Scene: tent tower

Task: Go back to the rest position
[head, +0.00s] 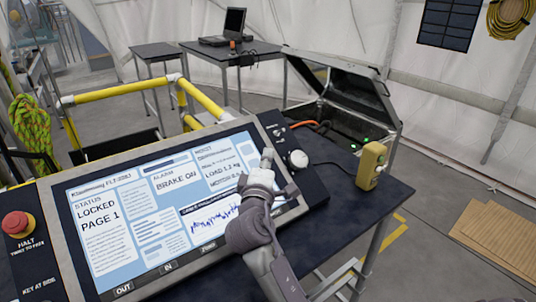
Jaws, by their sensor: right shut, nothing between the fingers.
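My right gripper (267,158) is over the right part of a console's lit screen (140,215). Its fingers are closed together and hold nothing. I cannot tell whether the fingertips touch the screen. My right arm comes in from the bottom and hides part of the screen's lower right. The screen reads "STATUS LOCKED PAGE 1" and "ALARM BRAKE ON", with a graph below. My left gripper is not in view.
A red halt button (18,223) is at the console's left. A white knob (297,159) and a yellow box (371,165) stand to the right. An open case (345,95), yellow railing (120,93) and small table (157,48) are behind.

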